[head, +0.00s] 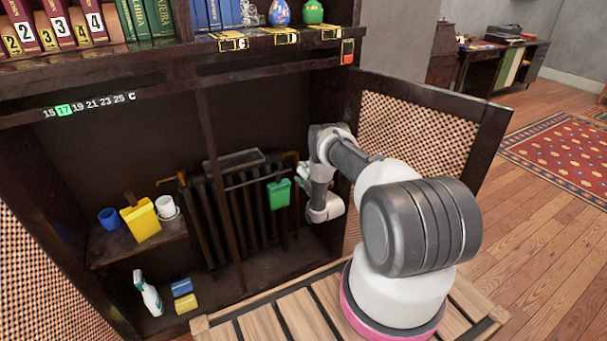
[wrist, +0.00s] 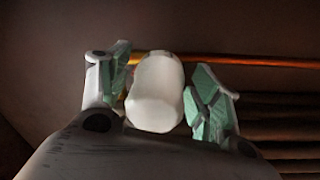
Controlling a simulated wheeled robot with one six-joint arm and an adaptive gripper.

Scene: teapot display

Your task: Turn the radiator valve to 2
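A white rounded radiator valve knob (wrist: 155,92) sits between the two green-padded fingers of my gripper (wrist: 160,88) in the wrist view. The pads lie close on both sides of it; I cannot tell whether both press on it. No number is readable on the knob. In the head view my gripper (head: 303,176) is inside the cabinet at the right end of the dark radiator (head: 225,215). The knob is not clearly visible there. A copper pipe (wrist: 235,61) runs behind the knob in the wrist view.
A temperature strip (head: 88,105) on the cabinet has 17 lit green. A green container (head: 279,193) hangs on the radiator front, left of my gripper. The open lattice door (head: 415,130) stands right of my arm. A shelf (head: 115,249) holds cups and a yellow container.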

